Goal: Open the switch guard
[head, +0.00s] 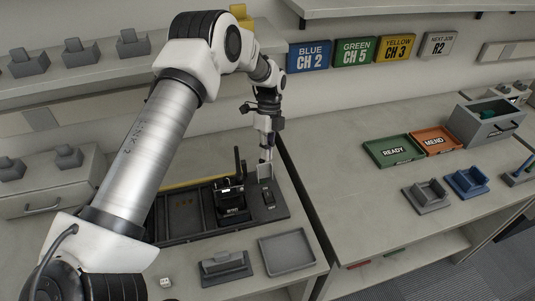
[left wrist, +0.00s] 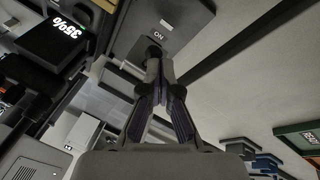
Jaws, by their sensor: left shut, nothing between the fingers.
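The black switch (head: 269,196) sits on a dark plate at the right end of the radio tray. A light grey flap, which looks like the switch guard (head: 264,172), stands roughly upright behind the switch. My left gripper (head: 266,153) is shut and empty, pointing down just above and behind this flap; whether they touch cannot be told. In the left wrist view its fingers (left wrist: 155,70) meet near the plate, close to an ON label (left wrist: 158,36); they hide part of what is below. My right gripper is not in view.
A black radio (head: 230,200) with an antenna stands in the dark tray (head: 180,238), left of the switch. An empty grey tray (head: 287,252) lies in front. Green READY (head: 393,150) and orange MEND (head: 435,140) trays lie on the right table, beyond a gap.

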